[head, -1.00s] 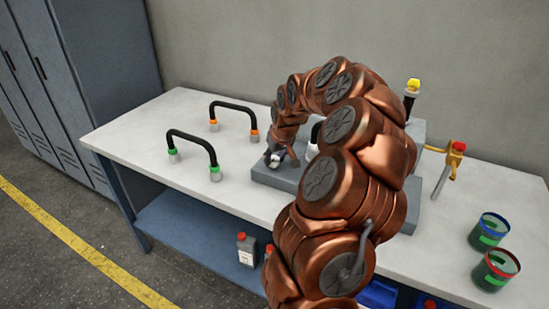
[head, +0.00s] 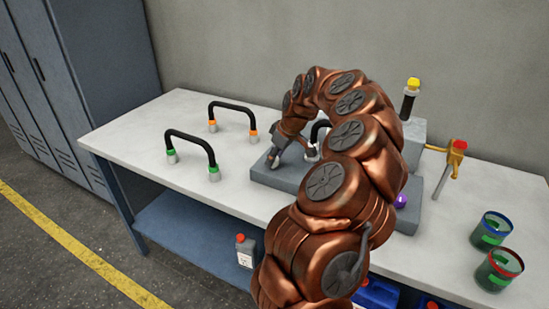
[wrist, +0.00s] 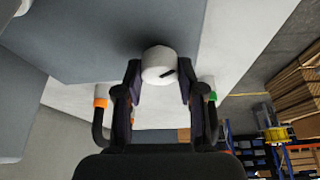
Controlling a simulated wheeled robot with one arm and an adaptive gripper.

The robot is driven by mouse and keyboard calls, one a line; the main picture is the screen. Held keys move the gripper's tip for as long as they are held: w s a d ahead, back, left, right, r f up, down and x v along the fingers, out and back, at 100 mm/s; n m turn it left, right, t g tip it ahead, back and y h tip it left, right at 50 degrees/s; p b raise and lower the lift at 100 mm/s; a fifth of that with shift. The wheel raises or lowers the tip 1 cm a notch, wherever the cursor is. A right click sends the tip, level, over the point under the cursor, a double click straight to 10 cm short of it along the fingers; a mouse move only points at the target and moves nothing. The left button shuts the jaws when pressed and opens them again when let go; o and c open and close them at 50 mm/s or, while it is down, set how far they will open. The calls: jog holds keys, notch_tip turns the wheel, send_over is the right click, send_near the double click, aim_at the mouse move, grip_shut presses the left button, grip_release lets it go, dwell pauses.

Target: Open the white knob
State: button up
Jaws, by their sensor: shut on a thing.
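The white knob (wrist: 158,65) is round with a short dark slot mark on its face. In the wrist view it sits between the two fingertips of my gripper (wrist: 160,73), which is shut on it from both sides. The knob is on the side of a grey block (wrist: 100,40). In the head view my gripper (head: 278,155) is at the left end of the grey base on the bench, and the knob is too hidden there to make out clearly.
Two black handles, one with green collars (head: 192,140) and one with orange collars (head: 233,106), stand left on the white bench (head: 140,130). A purple knob (head: 401,200), a yellow valve with a red top (head: 457,150) and two cups (head: 490,228) are to the right.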

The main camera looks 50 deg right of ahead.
dwell(0.3)
jog(key=o, duration=1.1)
jog(key=shift+o, duration=0.2)
jog(key=shift+r, duration=0.1)
jog(key=v, duration=1.2)
